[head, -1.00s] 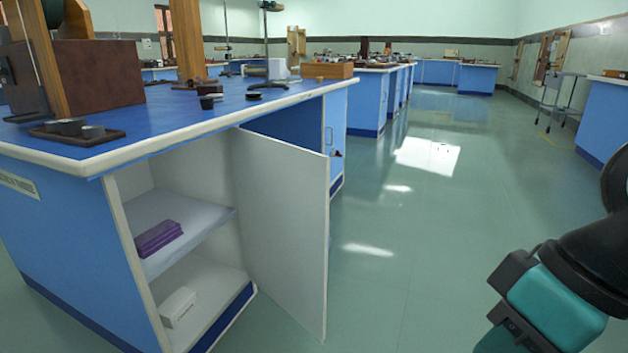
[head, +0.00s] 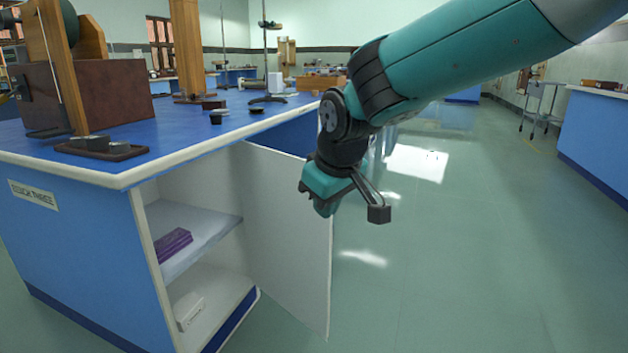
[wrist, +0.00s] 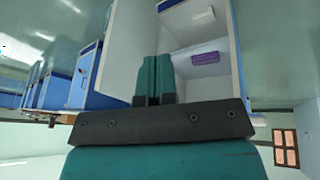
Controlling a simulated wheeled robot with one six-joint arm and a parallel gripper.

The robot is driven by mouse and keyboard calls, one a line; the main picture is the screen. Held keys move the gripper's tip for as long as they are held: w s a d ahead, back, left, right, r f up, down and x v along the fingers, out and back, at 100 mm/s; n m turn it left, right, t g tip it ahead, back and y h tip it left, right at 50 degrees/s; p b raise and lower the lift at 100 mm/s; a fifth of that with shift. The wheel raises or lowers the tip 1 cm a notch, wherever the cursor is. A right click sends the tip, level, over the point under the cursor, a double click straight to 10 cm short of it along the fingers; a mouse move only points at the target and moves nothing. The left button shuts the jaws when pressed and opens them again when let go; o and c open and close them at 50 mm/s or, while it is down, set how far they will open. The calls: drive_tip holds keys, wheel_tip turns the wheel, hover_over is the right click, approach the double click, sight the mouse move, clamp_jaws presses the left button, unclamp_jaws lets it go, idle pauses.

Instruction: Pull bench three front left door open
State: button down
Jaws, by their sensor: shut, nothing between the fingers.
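Bench three (head: 80,235) stands at the left of the head view, with its name plate on the blue side. Its front left door (head: 290,235) stands wide open, swung out to the right, its white inner face showing. My gripper (head: 325,207) is in front of the door's upper right part in the head view, and no contact shows. In the wrist view, which is upside down, the fingers (wrist: 154,62) are together and empty, in front of the open cabinet. The door (wrist: 125,45) shows there to their left. The door's outer face and handle are hidden.
Inside the cabinet lie a purple box (head: 174,244) on the shelf (head: 205,240) and a white box (head: 190,312) below. Wooden apparatus (head: 88,80) stands on the benchtop. The floor (head: 450,260) to the right is clear up to another bench (head: 610,140).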

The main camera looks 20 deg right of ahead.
drive_tip(key=w+r+t+h+p, duration=0.1)
drive_tip(key=w+t+h, duration=0.15)
drive_tip(key=w, duration=1.05)
drive_tip(key=w+d+f+m+b, duration=0.1)
drive_tip(key=w+d+f+b, duration=0.3)
drive_tip(key=w+f, duration=0.3)
drive_tip(key=shift+w+d+f+h, duration=0.3)
drive_tip(key=shift+w+d+h, duration=0.15)
drive_tip(key=shift+w+d, duration=0.35)
drive_tip(key=shift+d, duration=0.1)
